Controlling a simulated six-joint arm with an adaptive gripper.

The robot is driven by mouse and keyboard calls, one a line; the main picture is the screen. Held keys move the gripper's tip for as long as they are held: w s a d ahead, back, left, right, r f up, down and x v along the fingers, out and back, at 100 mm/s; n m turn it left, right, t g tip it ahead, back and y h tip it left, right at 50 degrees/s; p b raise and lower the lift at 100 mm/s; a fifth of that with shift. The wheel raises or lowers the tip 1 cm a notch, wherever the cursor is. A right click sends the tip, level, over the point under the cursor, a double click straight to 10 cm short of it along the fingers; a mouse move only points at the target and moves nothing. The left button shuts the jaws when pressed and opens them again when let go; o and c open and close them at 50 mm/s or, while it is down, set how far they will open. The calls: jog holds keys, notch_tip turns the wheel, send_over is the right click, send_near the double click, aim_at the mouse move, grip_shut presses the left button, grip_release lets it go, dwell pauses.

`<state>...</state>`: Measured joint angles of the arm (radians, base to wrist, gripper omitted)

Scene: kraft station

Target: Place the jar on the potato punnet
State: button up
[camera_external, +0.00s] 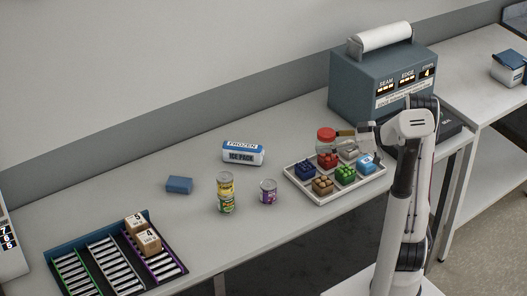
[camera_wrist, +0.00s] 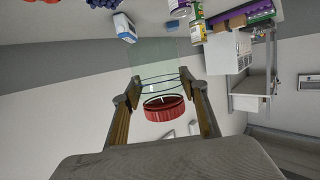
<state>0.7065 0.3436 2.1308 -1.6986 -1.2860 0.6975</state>
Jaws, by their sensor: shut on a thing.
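The jar, clear with a red lid (camera_external: 325,134), is upright over the back of the tray, in front of or just above the red-filled punnet (camera_external: 327,161). My gripper (camera_external: 342,134) reaches it from the right and is shut on it. In the wrist view the jar's clear body (camera_wrist: 155,60) and its lid (camera_wrist: 163,108) are between my fingers (camera_wrist: 160,92). A punnet with brown contents (camera_external: 322,185), likely the potatoes, sits at the tray's front. I cannot tell whether the jar touches anything below.
The white tray (camera_external: 318,203) also holds blue, green, pale and light-blue punnets. A grey-blue machine (camera_external: 375,80) is behind.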

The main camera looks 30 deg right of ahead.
aim_at(325, 158)
jog(key=shift+f, duration=0.1)
jog(key=shift+f, duration=3)
jog(key=shift+f, duration=1.85)
jog(key=shift+f, duration=0.15)
jog(key=o, duration=1.2)
